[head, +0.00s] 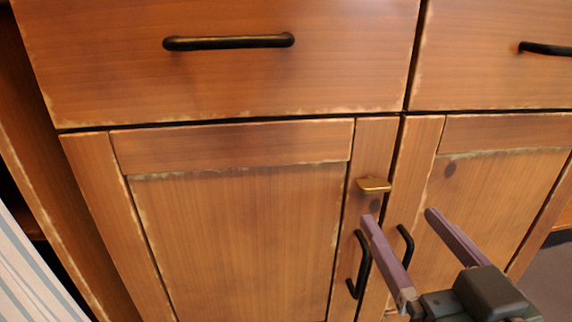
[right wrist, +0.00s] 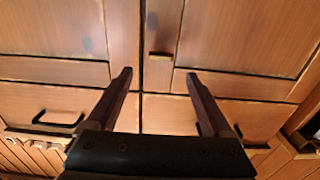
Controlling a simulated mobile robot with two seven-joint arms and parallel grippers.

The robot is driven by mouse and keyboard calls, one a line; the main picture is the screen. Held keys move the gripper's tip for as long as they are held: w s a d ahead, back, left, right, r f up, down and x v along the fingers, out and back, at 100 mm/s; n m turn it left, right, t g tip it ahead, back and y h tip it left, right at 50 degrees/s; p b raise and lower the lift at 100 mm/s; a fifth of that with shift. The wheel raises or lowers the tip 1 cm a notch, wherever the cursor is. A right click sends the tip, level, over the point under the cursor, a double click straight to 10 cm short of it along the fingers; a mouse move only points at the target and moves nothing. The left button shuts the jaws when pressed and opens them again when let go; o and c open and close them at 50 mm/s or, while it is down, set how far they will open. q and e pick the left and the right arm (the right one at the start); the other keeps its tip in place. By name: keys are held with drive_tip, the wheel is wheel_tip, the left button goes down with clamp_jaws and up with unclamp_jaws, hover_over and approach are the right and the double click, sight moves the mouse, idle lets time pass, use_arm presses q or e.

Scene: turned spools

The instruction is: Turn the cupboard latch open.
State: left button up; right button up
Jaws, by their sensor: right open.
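The cupboard latch (head: 373,185) is a small brass piece on the right-hand stile of the left cupboard door (head: 240,240). It lies roughly level, its right end close to the gap between the two doors. In the right wrist view the latch (right wrist: 160,54) shows small and dark, just beyond the fingertips and between their lines. My right gripper (head: 400,218) is open and empty, its fingers spread wide. In the head view its tips are below and right of the latch, apparently not touching it. It also shows in the right wrist view (right wrist: 158,75). My left gripper is out of view.
Two black upright door handles, one on the left door (head: 361,265) and one on the right (head: 407,246), are near my right fingers. Drawers with black bar handles (head: 228,42) are above the doors. Striped cloth (head: 30,270) is at lower left.

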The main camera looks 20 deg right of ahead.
sight(378, 188)
drive_tip(key=b+x, duration=0.2)
drive_tip(key=x, duration=0.5)
drive_tip(key=shift+w, duration=0.3)
clamp_jaws()
